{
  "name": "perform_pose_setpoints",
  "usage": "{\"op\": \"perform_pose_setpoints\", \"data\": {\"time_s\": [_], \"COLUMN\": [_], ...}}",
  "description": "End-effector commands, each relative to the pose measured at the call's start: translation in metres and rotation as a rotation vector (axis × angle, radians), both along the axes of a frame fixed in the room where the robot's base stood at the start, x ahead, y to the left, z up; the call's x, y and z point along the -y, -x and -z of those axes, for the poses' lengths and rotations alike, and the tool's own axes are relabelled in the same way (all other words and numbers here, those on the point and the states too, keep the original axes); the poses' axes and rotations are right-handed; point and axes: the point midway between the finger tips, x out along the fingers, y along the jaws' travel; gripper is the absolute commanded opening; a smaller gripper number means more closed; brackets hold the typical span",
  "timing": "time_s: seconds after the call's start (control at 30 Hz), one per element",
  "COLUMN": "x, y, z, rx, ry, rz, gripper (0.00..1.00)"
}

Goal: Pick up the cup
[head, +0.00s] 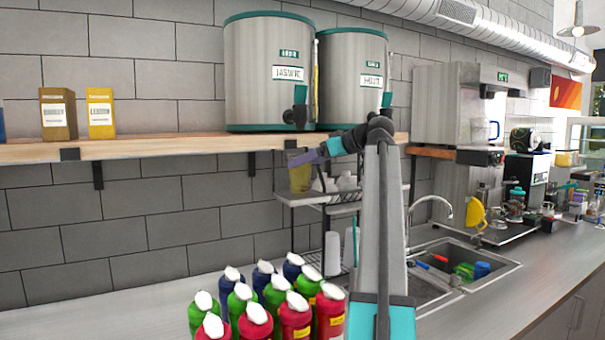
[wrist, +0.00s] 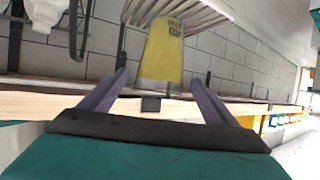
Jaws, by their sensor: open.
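A yellow cup (head: 300,178) stands on the upper level of a dark rack (head: 325,198) below the wooden shelf in the head view. In the wrist view the cup (wrist: 162,55) is ahead of my gripper, in line with the space between the fingers, and looks tilted with dark print on its side. My gripper (head: 300,158) is close to the cup's upper part in the head view. In the wrist view my gripper (wrist: 158,80) has its two purple fingers spread, with nothing clamped. I cannot tell whether a finger touches the cup.
A wooden shelf (head: 180,147) with two drink dispensers (head: 268,95) runs just above the rack. White cups (head: 345,183) stand beside the yellow cup. Several coloured bottles (head: 255,325) stand on the counter in front. A sink (head: 455,265) lies to the right.

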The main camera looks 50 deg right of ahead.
Motion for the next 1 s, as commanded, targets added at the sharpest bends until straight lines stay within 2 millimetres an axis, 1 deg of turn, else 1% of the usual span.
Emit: {"op": "perform_pose_setpoints", "data": {"time_s": [0.2,0.33,0.93,1.0], "x": [-0.004,-0.005,-0.005,-0.005], "y": [-0.023,-0.032,-0.034,-0.034], "z": [0.010,0.014,0.016,0.016], "rx": [0.000,0.000,0.000,0.000], "ry": [-0.002,-0.001,0.000,0.000], "rz": [-0.001,0.000,-0.001,-0.001], "gripper": [0.82,0.82,0.82,0.70]}}
